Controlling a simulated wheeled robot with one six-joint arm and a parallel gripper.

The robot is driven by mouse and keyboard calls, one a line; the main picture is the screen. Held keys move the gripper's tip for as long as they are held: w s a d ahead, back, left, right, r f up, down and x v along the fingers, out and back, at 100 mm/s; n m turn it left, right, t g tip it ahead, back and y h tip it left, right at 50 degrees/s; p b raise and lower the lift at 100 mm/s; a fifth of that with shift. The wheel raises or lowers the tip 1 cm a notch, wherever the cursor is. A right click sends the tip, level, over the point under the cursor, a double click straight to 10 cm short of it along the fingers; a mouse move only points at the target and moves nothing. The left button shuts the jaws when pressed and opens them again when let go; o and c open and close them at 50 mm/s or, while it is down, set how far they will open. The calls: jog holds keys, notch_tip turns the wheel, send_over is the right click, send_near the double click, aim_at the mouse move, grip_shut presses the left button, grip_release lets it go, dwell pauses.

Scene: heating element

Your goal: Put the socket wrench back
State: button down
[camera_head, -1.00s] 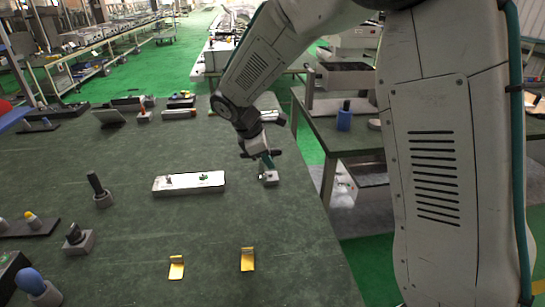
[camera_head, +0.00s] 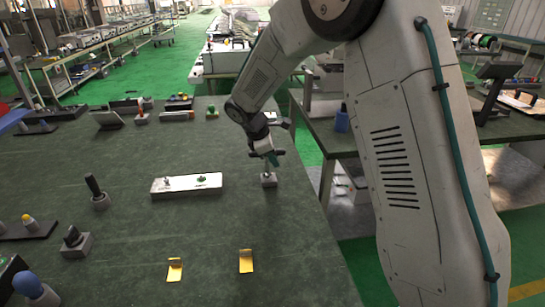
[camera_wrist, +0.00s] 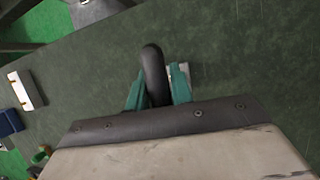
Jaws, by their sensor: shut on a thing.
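My gripper (camera_head: 272,160) is over the right part of the green table, just above a small grey holder block (camera_head: 269,181). In the wrist view its teal fingers (camera_wrist: 160,78) are shut on a dark, round-ended handle (camera_wrist: 152,62), which I take to be the socket wrench. The wrench's lower part is hidden by the fingers. A thin piece shows between the fingers and the block; I cannot tell whether the wrench is seated in it. A pale edge of the block (camera_wrist: 183,68) shows behind the right finger.
A white plate with small fittings (camera_head: 186,190) lies left of the block. Two yellow brackets (camera_head: 246,262) lie nearer. Tools in grey holders (camera_head: 98,200) stand at the left. The table's right edge is close to the block; a second table (camera_head: 335,140) stands beyond.

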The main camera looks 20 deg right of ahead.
jog(key=shift+f, duration=0.1)
jog(key=c, duration=1.2)
grip_release()
jog(key=shift+c, duration=0.2)
jog(key=w+v, duration=0.1)
jog(key=v, duration=1.1)
jog(key=s+d+r+m+y, duration=0.1)
jog(key=s+d+r+m, duration=0.15)
jog(key=s, duration=0.25)
jog(key=s+d+r+m, duration=0.2)
jog(key=s+r, duration=0.2)
jog(key=s, duration=0.2)
jog(key=s+d+m+y, duration=0.1)
jog(key=s+m, duration=0.4)
jog(key=s, duration=0.9)
jog(key=s+d+f+m+y, duration=0.1)
jog(key=s+m+y, duration=0.2)
jog(key=s, duration=1.2)
jog(key=m, duration=0.3)
jog(key=shift+f, duration=0.1)
